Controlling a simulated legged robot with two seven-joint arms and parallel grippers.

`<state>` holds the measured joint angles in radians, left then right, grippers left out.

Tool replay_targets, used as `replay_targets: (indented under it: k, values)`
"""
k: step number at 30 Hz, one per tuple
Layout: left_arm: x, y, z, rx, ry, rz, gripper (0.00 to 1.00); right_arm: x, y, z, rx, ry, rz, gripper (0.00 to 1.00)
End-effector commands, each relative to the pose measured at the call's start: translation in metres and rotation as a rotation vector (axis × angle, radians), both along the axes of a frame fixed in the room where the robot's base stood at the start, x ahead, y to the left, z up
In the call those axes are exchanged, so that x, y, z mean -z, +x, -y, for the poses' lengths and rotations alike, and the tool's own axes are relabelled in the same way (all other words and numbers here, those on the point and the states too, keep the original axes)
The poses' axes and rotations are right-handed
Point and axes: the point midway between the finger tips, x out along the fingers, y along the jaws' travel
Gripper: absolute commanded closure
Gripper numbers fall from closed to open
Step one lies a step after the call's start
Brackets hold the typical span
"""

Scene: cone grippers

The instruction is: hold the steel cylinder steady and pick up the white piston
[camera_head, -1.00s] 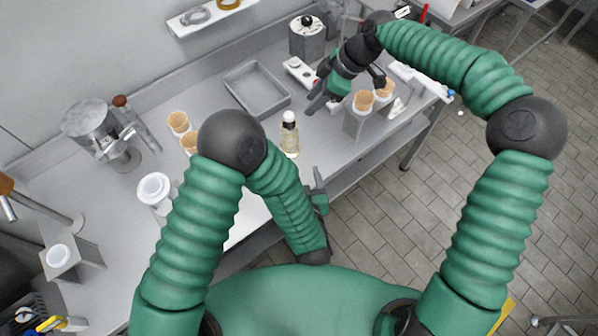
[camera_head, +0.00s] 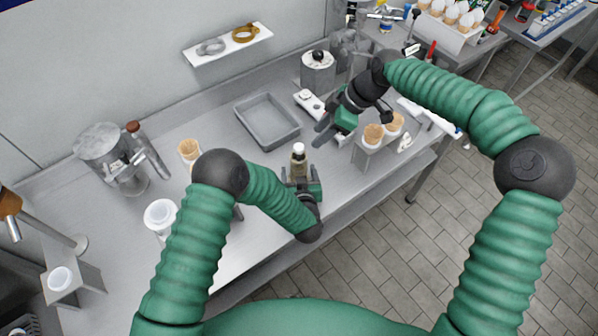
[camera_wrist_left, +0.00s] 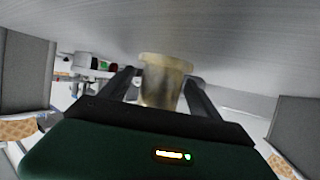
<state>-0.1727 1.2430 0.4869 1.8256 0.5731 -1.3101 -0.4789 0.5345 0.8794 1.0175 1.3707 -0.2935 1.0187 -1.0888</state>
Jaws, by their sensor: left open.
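A steel canister with a black knob (camera_head: 318,68) stands at the back of the bench, and a grey metal vessel on a stand (camera_head: 100,148) is at the left. I cannot tell which is the steel cylinder. A white round piece (camera_head: 160,214) at the left may be the white piston; my left arm partly covers it. My left gripper (camera_head: 301,178) is open around a pale bottle with a white cap (camera_head: 299,152). The bottle's yellowish body also shows between the fingers in the left wrist view (camera_wrist_left: 165,80). My right gripper (camera_head: 327,130) is low over the bench; its jaw opening is unclear.
A grey tray (camera_head: 268,121) lies behind the bottle. A holder with cones (camera_head: 372,145) stands right of my right gripper. A white shelf (camera_head: 228,42) is on the wall. The bench's front edge is close to my left gripper.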

Motion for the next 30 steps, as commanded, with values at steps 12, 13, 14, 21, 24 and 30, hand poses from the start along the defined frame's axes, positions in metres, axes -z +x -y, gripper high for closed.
replay_targets:
  k: [12, 13, 14, 21, 24, 30]
  values:
    - [0.0004, 0.0, 0.0009, 0.0, 0.0, -0.001, 0.56, 0.0002, 0.0002, 0.0011, 0.0, 0.001, 0.0, 0.64]
    - [0.0004, -0.0001, 0.0009, 0.0, 0.0, -0.001, 0.6, 0.0002, 0.0002, 0.0011, 0.0, 0.001, 0.0, 0.64]
    - [0.0004, -0.0001, 0.001, 0.0, 0.0, -0.001, 0.64, 0.0002, 0.0002, 0.0011, 0.0, 0.001, 0.0, 0.64]
    - [0.0003, -0.0002, 0.0013, 0.001, 0.0, -0.001, 0.95, 0.0002, 0.0002, 0.001, 0.0, 0.001, 0.0, 0.64]
    - [0.0003, -0.0003, 0.0013, 0.0, 0.0, -0.001, 1.0, 0.0002, 0.0002, 0.001, 0.0, 0.001, 0.0, 0.64]
    - [0.0003, -0.0003, 0.0012, 0.0, 0.0, -0.001, 1.0, 0.0001, 0.0001, 0.001, 0.0, 0.001, 0.0, 0.64]
